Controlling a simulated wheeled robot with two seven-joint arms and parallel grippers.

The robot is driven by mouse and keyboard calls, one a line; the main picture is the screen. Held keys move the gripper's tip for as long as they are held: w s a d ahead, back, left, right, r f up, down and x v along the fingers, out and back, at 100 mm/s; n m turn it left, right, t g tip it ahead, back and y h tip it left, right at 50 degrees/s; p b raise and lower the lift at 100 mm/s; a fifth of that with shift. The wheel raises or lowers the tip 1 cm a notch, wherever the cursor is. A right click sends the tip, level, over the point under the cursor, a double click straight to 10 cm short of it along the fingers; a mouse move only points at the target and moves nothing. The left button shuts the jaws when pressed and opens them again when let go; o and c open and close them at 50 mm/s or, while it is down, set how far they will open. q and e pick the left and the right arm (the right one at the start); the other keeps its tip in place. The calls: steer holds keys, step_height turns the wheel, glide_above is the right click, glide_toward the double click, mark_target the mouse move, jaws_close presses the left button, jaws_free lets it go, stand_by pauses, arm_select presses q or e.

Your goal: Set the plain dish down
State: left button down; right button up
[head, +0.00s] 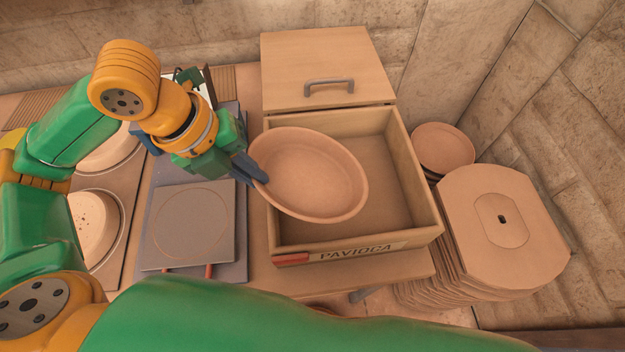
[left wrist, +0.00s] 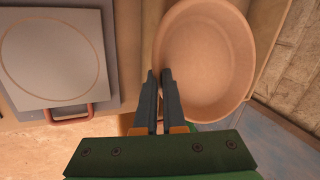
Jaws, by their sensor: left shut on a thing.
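The plain dish (head: 312,175) is a round, shallow, reddish clay bowl. In the head view it hangs over the open wooden box (head: 425,190) labelled PAVIOCA, slightly tilted, covering the left part of its inside. My left gripper (head: 258,172) comes from the left and is shut on the dish's left rim. In the left wrist view the dish (left wrist: 205,55) lies to the right of the fingers (left wrist: 160,88), its rim at the fingertips. Whether the dish touches the box is hard to tell. My right gripper is out of view.
A grey square plate with a red handle (head: 193,225) lies left of the box. Round pans (head: 95,220) stand further left. A wooden lid with a grey handle (head: 325,55) is behind the box. A round dish stack (head: 443,147) and an angular plate stack (head: 505,215) stand right.

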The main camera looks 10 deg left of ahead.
mark_target(283, 170)
arm_select(q)
steer(key=w+d+f, duration=0.1)
steer(key=f, duration=0.1)
steer(key=w+d+f, duration=0.1)
steer(key=d+f, duration=0.1)
steer(key=w+d+f, duration=0.2)
steer(key=shift+w+d, duration=0.1)
steer(key=shift+d, duration=0.05)
steer(key=x, duration=0.4)
steer(key=shift+a+f, duration=0.3)
steer(key=c, duration=1.3)
jaws_free()
steer(key=p+v, duration=0.1)
steer(key=v, duration=1.1)
steer(key=shift+d+r, duration=0.1)
steer(key=shift+r, duration=0.05)
